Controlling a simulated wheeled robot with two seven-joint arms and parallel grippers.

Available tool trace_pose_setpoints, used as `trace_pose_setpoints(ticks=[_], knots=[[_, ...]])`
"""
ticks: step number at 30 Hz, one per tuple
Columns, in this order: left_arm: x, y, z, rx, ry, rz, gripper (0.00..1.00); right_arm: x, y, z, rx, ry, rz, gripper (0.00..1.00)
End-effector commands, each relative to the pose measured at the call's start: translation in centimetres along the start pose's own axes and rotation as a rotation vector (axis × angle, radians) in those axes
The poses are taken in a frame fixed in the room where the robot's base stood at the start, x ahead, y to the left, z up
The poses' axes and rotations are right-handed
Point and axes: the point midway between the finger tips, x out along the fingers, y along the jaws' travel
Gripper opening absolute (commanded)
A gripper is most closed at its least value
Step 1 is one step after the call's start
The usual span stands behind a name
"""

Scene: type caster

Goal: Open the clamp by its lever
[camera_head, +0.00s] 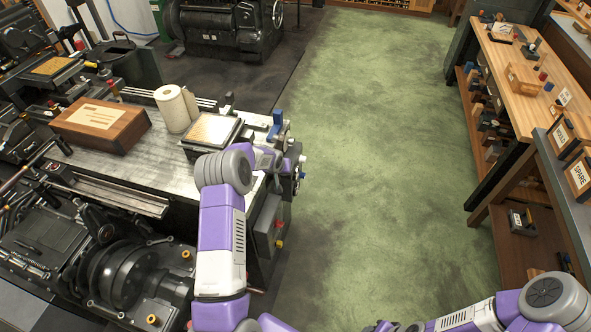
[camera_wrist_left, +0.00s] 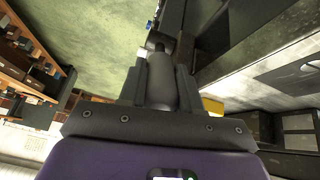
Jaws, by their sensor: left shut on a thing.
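My left gripper (camera_head: 268,160) is at the right edge of the machine table, partly hidden by my own wrist. In the left wrist view, the gripper (camera_wrist_left: 160,80) is shut on a dark grey rounded handle, the lever (camera_wrist_left: 161,88), which lies between its two fingers. A narrower dark stem runs on beyond the fingertips. The clamp (camera_head: 287,138) appears to be the small metal assembly at the table edge beside the gripper; its details are too small to tell. My right arm shows at the lower right, with its fingers out of view.
A blue block (camera_head: 276,121), a tan-topped plate (camera_head: 211,131), a paper roll (camera_head: 172,108) and a wooden box (camera_head: 101,124) stand on the machine table. A wooden workbench (camera_head: 515,75) is at the right. The green floor (camera_head: 385,130) between is clear.

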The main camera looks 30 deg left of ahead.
Motion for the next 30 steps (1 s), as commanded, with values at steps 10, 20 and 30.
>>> trace_pose_setpoints(ticks=[10, 20, 30], knots=[[-0.30, -1.22, -0.37, -0.019, -0.023, -0.015, 0.00, -0.46, -0.17, 0.02, 0.000, 0.000, 0.000, 0.43], [-0.27, -1.11, -0.39, -0.015, -0.022, -0.014, 0.47, -0.45, -0.17, 0.02, 0.000, 0.000, 0.000, 0.43], [-0.24, -1.08, -0.23, -0.016, -0.026, -0.014, 0.58, -0.45, -0.17, 0.01, 0.000, 0.000, 0.000, 0.43]])
